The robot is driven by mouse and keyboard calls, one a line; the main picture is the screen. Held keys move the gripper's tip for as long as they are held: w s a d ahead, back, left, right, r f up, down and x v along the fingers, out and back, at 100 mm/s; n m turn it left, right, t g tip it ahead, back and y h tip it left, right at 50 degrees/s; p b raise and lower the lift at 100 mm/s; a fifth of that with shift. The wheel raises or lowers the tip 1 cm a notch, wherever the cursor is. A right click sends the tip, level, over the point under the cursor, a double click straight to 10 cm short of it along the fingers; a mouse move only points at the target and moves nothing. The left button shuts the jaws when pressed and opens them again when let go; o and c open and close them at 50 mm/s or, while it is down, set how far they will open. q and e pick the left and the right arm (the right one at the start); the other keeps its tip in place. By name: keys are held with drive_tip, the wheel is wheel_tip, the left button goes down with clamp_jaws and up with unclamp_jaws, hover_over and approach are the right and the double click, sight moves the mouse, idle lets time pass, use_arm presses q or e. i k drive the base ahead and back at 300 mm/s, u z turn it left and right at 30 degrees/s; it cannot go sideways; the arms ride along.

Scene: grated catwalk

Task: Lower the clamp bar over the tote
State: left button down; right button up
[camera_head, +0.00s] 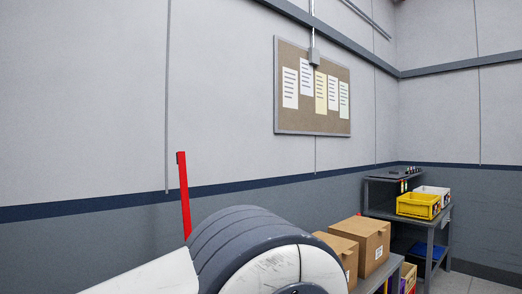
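A red bar (184,195) stands nearly upright, leaning slightly, in front of the wall left of centre. It looks like the clamp bar, in a raised position. Its lower end is hidden behind my own white and dark grey arm, which fills the bottom middle. No tote shows under or beside the bar; that area is hidden by my arm or below the picture. A yellow tote (418,206) sits on a grey shelf unit at the right; I cannot tell whether it is the task's tote. Neither gripper is in view.
Two cardboard boxes (368,238) stand on a grey surface right of my arm. The grey shelf unit (430,229) also holds a white bin (434,191). A pinboard with papers (312,88) hangs on the wall. Floor shows at the lower right.

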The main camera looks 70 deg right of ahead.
sight(181, 157)
drive_tip(key=z, duration=2.05)
